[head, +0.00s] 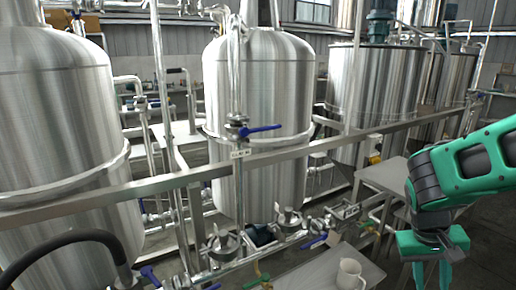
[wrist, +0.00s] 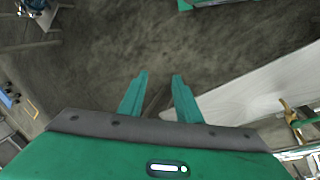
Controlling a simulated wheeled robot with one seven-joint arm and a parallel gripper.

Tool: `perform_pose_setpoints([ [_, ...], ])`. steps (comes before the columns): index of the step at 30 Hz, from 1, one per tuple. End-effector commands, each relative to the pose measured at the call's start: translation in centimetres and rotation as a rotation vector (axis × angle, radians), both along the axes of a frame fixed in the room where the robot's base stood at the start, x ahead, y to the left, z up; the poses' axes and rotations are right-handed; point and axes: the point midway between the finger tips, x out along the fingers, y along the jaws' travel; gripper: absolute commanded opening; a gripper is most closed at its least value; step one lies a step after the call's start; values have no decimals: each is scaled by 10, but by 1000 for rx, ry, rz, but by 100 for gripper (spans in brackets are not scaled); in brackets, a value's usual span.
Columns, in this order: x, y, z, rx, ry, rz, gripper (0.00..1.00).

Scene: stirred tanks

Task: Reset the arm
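My arm, green and dark grey, comes in from the right edge of the head view and bends downward. My gripper (head: 432,272) hangs at the lower right, and its lower end is cut off by the bottom of the picture. In the wrist view my gripper (wrist: 160,77) shows two teal fingers standing apart with nothing between them. Beyond the fingertips is the dark, stained floor (wrist: 190,50). A pale table surface (wrist: 270,90) lies to the right of the fingers, apart from them.
Large steel tanks (head: 262,110) stand behind a metal rail (head: 270,156) with pipes and blue-handled valves (head: 262,130). A white jug (head: 349,275) stands on a low table (head: 310,272), left of my gripper. Another grey table (head: 385,178) is behind it.

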Motion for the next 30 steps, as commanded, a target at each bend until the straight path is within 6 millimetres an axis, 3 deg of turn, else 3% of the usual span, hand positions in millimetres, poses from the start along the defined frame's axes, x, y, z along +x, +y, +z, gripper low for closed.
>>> perform_pose_setpoints([
  [6,-64,-16,28,166,-34,-160,31],
  [13,-115,-14,47,281,-71,-253,31],
  [18,-130,-10,52,313,-84,-276,31],
  [30,-131,-10,53,316,-84,-277,31],
])
